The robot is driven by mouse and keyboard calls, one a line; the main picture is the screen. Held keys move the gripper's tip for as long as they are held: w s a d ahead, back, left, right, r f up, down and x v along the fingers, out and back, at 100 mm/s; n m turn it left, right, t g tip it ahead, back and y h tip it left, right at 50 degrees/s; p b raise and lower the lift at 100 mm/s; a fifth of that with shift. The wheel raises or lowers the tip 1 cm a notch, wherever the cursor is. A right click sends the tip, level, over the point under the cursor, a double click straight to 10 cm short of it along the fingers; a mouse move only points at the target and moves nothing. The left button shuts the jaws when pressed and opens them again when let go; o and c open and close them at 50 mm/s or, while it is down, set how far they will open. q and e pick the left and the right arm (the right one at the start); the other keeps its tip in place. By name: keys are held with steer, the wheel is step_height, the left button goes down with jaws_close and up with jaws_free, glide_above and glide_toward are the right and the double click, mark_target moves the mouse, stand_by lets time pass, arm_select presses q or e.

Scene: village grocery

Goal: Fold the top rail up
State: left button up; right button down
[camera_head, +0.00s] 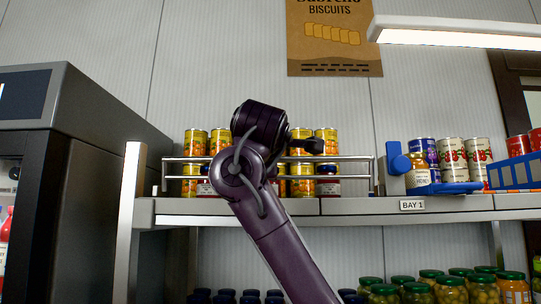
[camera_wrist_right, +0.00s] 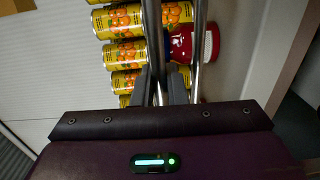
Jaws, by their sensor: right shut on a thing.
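A metal rail with two horizontal bars runs along the front of the shelf. Its top rail (camera_head: 345,158) is level, above the lower bar (camera_head: 350,177); both pass behind my right arm in the head view. My right gripper (camera_head: 312,146) is at the top rail, right of the rail's middle, its fingers mostly hidden by the wrist. In the right wrist view, the fingers of my right gripper (camera_wrist_right: 163,92) are shut on the top rail (camera_wrist_right: 152,30), one on each side. The lower bar (camera_wrist_right: 197,40) runs beside it, outside the fingers. My left gripper is out of view.
Yellow cans (camera_head: 195,142) and red jars (camera_wrist_right: 180,45) stand close behind the rail. A blue bracket (camera_head: 397,163) with a jar is right of the rail. A dark cabinet (camera_head: 95,120) stands left. More jars (camera_head: 430,285) fill the shelf below.

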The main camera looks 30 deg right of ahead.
steer(key=shift+w+d+r+g+y+p, duration=0.2)
steer(key=shift+w+g+y+p, duration=0.1)
steer(key=shift+g+p, duration=0.15)
steer(key=shift+w+d+f+g, duration=0.1)
steer(key=shift+w+d+g, duration=0.1)
steer(key=shift+g, duration=0.15)
steer(key=shift+y, duration=0.3)
steer(key=c, duration=1.7)
jaws_free()
steer(key=shift+w, duration=0.1)
steer(key=shift+o, duration=0.9)
steer(key=shift+w+f, duration=0.1)
